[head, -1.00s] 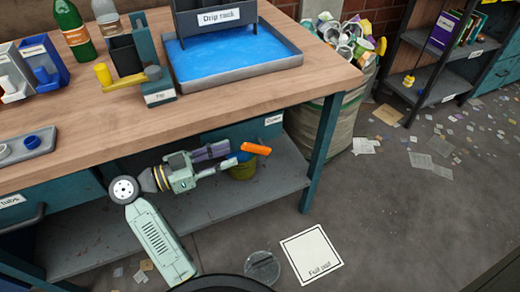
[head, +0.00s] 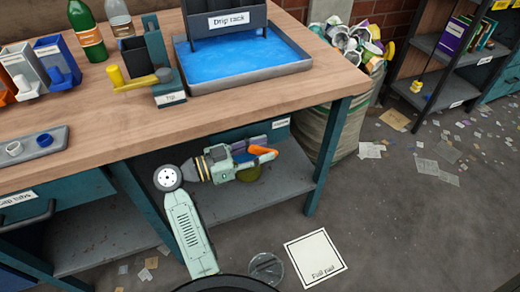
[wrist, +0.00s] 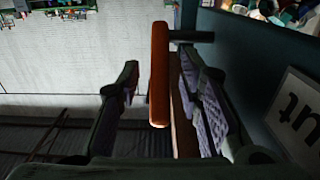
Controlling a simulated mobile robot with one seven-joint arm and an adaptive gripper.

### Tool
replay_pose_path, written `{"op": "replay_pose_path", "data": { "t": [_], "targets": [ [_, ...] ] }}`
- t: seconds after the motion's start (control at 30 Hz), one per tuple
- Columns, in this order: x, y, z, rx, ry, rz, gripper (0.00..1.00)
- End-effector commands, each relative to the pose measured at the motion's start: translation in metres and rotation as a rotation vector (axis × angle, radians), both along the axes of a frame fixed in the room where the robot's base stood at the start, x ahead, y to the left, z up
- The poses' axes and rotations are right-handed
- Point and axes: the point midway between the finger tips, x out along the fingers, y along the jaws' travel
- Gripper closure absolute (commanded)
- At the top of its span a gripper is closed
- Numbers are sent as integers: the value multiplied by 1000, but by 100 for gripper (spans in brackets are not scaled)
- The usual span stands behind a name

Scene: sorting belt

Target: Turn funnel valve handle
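The orange handle (head: 262,151) sits under the bench's right end. In the wrist view the orange handle (wrist: 159,75) is a long bar between my fingers, with a dark stem at its far end. My gripper (head: 245,156) reaches in from the left below the bench top. In the wrist view my gripper (wrist: 161,100) is open, with one purple-padded finger on each side of the bar. A clear gap shows on the left; the right gap is narrower, and contact there is unclear. The valve body is hidden.
The bench leg (head: 328,155) stands to the right. A square white pad (head: 314,258) lies on the floor. A full sack (head: 335,130) stands beyond the leg.

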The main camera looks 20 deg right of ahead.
Motion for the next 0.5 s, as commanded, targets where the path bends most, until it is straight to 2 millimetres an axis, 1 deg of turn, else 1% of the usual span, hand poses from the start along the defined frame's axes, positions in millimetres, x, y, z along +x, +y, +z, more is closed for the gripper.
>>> {"op": "replay_pose_path", "data": {
  "t": [0.1,0.5],
  "targets": [
    [0,0,0,0,0,0,68],
    [0,0,0,0,0,0,95]
  ]
}}
